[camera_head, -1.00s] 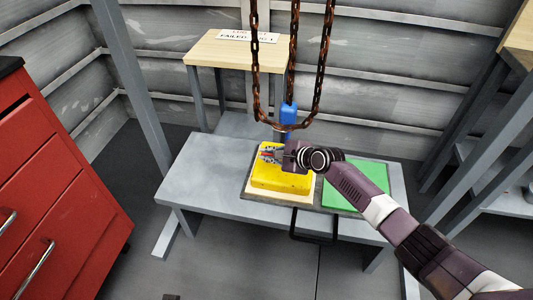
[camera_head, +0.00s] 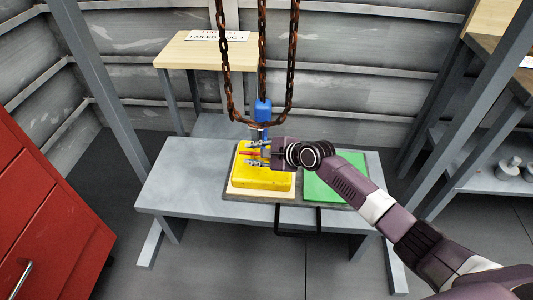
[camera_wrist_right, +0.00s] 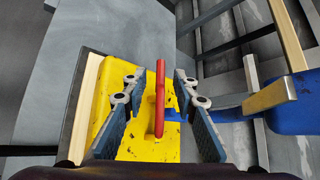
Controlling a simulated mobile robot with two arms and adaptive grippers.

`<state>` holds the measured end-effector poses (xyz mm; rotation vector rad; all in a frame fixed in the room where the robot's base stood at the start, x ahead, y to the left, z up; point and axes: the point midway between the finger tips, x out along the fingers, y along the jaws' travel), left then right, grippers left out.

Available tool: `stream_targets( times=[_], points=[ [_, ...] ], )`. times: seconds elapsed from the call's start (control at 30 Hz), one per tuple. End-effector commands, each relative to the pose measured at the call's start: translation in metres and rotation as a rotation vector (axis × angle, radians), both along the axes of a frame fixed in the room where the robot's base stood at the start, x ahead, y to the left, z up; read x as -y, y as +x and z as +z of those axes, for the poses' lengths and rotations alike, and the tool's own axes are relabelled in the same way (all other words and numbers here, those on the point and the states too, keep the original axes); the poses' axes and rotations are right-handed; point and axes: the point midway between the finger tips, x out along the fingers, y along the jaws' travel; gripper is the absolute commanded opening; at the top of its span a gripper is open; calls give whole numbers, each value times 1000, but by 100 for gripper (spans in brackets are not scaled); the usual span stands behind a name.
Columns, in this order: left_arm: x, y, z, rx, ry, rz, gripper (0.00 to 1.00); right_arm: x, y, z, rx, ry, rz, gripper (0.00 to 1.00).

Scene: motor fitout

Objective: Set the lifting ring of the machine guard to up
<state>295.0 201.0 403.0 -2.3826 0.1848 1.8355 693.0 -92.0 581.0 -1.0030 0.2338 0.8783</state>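The yellow machine guard (camera_head: 262,179) sits on a board on the grey bench. Its red lifting ring (camera_wrist_right: 159,97) shows in the right wrist view as a narrow bar over the yellow top; I cannot tell its exact tilt. My right gripper (camera_head: 255,153) is over the guard's top with its fingers pointing left. In the right wrist view its two fingers (camera_wrist_right: 160,88) are open on either side of the ring, with a gap on both sides. My left gripper is out of view.
Rusty chains and a blue hook block (camera_head: 263,111) hang just behind the gripper. A green plate (camera_head: 335,178) lies right of the guard. A wooden table (camera_head: 205,53) stands behind, a red cabinet (camera_head: 45,205) at left. The bench (camera_head: 175,185) is clear at its left end.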

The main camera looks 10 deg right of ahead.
Motion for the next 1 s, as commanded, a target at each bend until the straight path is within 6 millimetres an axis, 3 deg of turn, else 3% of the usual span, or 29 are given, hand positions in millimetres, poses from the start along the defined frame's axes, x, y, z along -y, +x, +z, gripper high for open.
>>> stream_targets(
  times=[0.4, 0.83, 0.93, 1.0],
  points=[
    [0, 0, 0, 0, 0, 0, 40, 38, -45, 37, 0, -1, -1, 26],
    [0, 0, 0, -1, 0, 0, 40, 44, -52, 43, 0, -1, -1, 26],
    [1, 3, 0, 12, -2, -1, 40, 43, -51, 42, 6, 1, -1, 16],
    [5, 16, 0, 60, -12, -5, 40, 39, -49, 37, 36, 11, -3, 9]
  ],
)
